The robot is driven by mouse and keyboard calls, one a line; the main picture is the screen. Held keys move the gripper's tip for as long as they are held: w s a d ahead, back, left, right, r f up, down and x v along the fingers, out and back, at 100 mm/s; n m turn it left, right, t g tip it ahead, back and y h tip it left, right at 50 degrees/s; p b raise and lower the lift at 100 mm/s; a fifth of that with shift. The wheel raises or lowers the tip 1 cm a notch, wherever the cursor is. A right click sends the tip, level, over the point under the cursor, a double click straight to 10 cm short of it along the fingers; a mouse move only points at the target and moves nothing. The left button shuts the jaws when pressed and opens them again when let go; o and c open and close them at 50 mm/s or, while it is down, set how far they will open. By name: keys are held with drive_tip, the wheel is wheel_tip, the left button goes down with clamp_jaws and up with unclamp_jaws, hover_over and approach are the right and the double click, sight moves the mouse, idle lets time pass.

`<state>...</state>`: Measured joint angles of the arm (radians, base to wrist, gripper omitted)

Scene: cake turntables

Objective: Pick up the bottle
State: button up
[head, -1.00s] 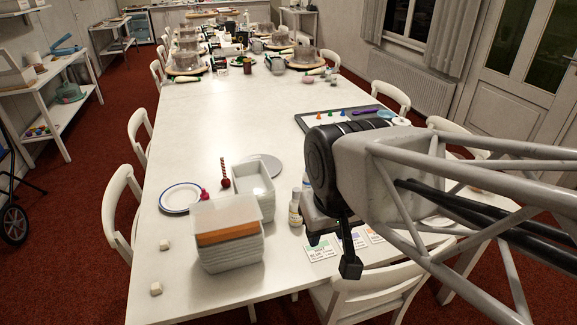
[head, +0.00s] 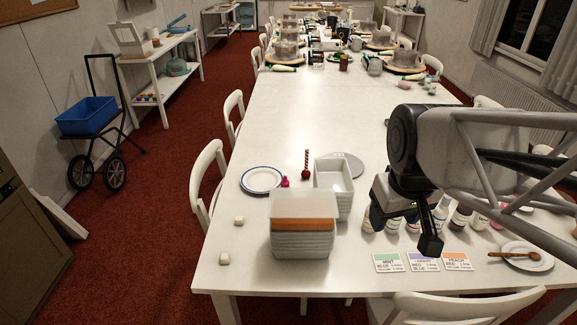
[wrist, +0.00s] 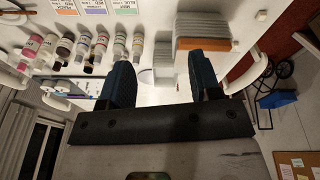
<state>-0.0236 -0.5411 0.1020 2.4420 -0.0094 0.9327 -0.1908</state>
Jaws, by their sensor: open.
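Several small bottles with coloured or white contents stand in a row on the right of the table, partly behind my gripper in the head view. A pale bottle (head: 440,212) and a dark-labelled bottle (head: 460,216) show just right of it. I cannot tell which one is meant. My gripper (head: 420,232) is open, over the row's area; in the wrist view nothing shows between its fingers (wrist: 162,78).
A stack of white tubs with an orange layer (head: 303,224) and a white bin (head: 345,190) stand left of my gripper. Colour cards (head: 423,262) lie in front. A plate with a wooden spoon (head: 528,258) is at right. The table's middle is clear.

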drive_tip(key=w+a+n, duration=0.4)
drive_tip(key=w+n, duration=0.2)
drive_tip(key=w, duration=0.6)
drive_tip(key=n+g, duration=0.2)
drive_tip(key=n, duration=1.3)
hover_over(286, 176)
drive_tip(key=f, duration=1.7)
drive_tip(key=shift+s+d, duration=0.1)
drive_tip(key=shift+d, duration=0.1)
drive_tip(key=shift+w+a+f, duration=0.25)
drive_tip(key=shift+f, duration=0.05)
drive_tip(key=shift+f, duration=1.3)
